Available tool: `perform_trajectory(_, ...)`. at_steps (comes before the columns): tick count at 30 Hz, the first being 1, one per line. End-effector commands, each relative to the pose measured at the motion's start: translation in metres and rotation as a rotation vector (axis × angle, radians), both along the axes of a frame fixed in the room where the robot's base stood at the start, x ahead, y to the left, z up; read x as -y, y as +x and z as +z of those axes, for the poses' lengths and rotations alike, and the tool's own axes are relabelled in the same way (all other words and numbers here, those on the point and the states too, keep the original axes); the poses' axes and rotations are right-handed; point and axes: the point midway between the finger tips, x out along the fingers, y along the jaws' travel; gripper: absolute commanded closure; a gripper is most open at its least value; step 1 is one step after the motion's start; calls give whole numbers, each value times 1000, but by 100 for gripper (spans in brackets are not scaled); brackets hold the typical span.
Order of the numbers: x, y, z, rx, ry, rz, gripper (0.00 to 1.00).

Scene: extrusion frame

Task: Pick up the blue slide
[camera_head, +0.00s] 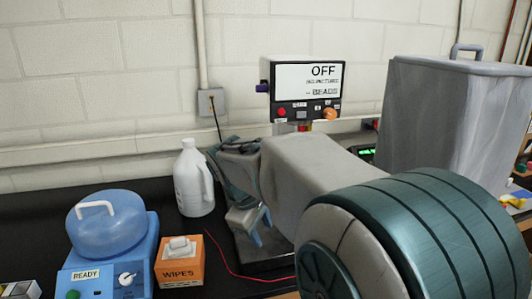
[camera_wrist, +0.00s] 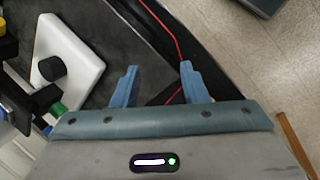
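I cannot make out a piece that is clearly the blue slide in either view. A small blue-purple part (camera_head: 263,88) sticks out from the left side of the display box in the head view; I cannot tell whether it is the slide. My gripper (camera_wrist: 160,82) has its two light blue fingers spread apart in the wrist view, with only dark surface and a red wire seen between them. In the head view my gripper (camera_head: 248,228) is low over the black bench, right of the white jug, and partly hidden by my arm.
The white jug (camera_head: 193,180), wipes box (camera_head: 180,268) and blue READY machine (camera_head: 108,240) stand left of my gripper. The display box (camera_head: 305,90) reads OFF. A grey lidded bin (camera_head: 450,110) is at right. A white plate with a black knob (camera_wrist: 68,65) shows in the wrist view.

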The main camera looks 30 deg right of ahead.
Motion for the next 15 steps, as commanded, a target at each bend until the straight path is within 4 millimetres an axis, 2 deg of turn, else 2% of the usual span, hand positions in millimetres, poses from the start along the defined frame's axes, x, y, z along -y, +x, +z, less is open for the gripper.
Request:
perform_trajectory(1,15,19,8,-49,-59,50,60)
perform_trajectory(9,88,102,51,-376,-397,310,60)
perform_trajectory(15,118,150,82,-632,-604,426,60)
